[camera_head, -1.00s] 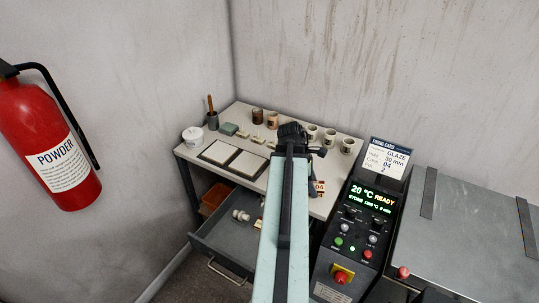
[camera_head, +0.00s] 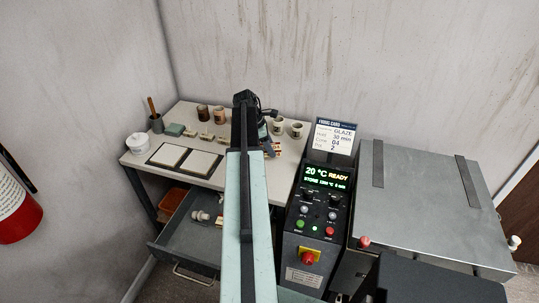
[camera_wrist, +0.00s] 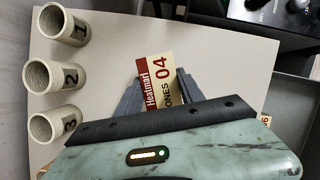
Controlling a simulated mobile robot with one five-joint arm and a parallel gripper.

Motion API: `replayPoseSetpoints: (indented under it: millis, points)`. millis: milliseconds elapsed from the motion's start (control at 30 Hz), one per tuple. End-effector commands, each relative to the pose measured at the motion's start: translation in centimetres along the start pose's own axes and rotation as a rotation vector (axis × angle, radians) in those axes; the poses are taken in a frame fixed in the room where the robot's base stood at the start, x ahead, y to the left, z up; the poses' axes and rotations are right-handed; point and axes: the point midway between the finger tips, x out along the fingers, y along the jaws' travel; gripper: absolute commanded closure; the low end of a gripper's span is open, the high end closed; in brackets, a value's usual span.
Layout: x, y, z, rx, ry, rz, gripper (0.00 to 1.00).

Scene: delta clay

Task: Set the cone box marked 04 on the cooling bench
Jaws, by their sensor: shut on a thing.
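The cone box marked 04 (camera_wrist: 161,82), cream and dark red, is between my gripper's (camera_wrist: 158,88) dark fingers in the wrist view. My gripper is shut on it, and its label faces the camera. In the head view my gripper (camera_head: 268,146) is over the right part of a pale-topped bench (camera_head: 207,186), partly hidden by my arm. I cannot tell whether the box touches the bench top. No label shows which surface is the cooling bench. Another small box marked 06 (camera_wrist: 265,119) shows partly at my gripper's right in the wrist view.
Mugs marked 1 (camera_wrist: 66,24), 2 (camera_wrist: 53,76) and 3 (camera_wrist: 55,124) stand left of my gripper. Two pale tiles (camera_head: 185,160) and a white tub (camera_head: 138,144) are on the bench. An open drawer (camera_head: 188,243) juts out below. A control panel (camera_head: 318,215) stands at right.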

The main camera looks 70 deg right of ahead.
Motion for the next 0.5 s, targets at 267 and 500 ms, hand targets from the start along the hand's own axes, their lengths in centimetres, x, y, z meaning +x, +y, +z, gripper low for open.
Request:
replayPoseSetpoints:
  millis: [267, 500]
  points:
    - [3.4, -0.1, -1.5, 0.0, 0.0, 0.0, 0.99]
    - [3.4, -0.1, -1.5, -0.001, 0.0, 0.0, 0.99]
